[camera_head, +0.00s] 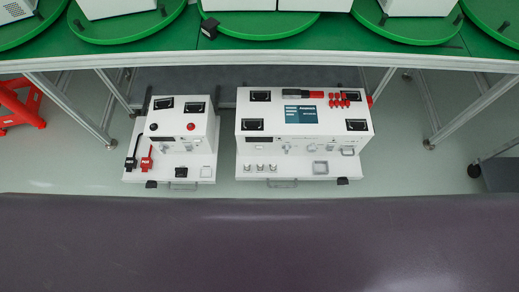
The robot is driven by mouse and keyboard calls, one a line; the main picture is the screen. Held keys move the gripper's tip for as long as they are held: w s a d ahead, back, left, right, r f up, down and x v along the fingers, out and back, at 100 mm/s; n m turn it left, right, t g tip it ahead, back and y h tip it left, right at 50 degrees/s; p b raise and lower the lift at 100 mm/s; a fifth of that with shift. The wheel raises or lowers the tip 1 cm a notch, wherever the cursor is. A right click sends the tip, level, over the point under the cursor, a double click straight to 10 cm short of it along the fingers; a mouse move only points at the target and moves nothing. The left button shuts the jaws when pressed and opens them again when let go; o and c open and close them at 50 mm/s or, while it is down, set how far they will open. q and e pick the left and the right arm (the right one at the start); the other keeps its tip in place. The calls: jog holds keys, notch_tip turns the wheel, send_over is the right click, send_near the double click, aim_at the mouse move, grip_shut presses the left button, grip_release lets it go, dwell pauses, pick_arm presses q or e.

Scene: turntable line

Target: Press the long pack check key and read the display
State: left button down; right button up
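A long white pack (270,128) stands right of centre, and a smaller white pack (181,118) stands to its left, with a gap between them. The long pack has a dark teal panel (300,120) on top, with red parts beside it and black square fittings near its corners. Its front carries small keys or sockets and a small dark display strip; they are too small to read or tell apart. The smaller pack has a black and a red terminal, and black and red plugs at its lower left. Neither of my grippers is in view.
A green-topped table (190,36) with several round turntables and white boxes runs along the back. A red stool (18,105) is at the far left. A broad dark surface (255,245) fills the foreground.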

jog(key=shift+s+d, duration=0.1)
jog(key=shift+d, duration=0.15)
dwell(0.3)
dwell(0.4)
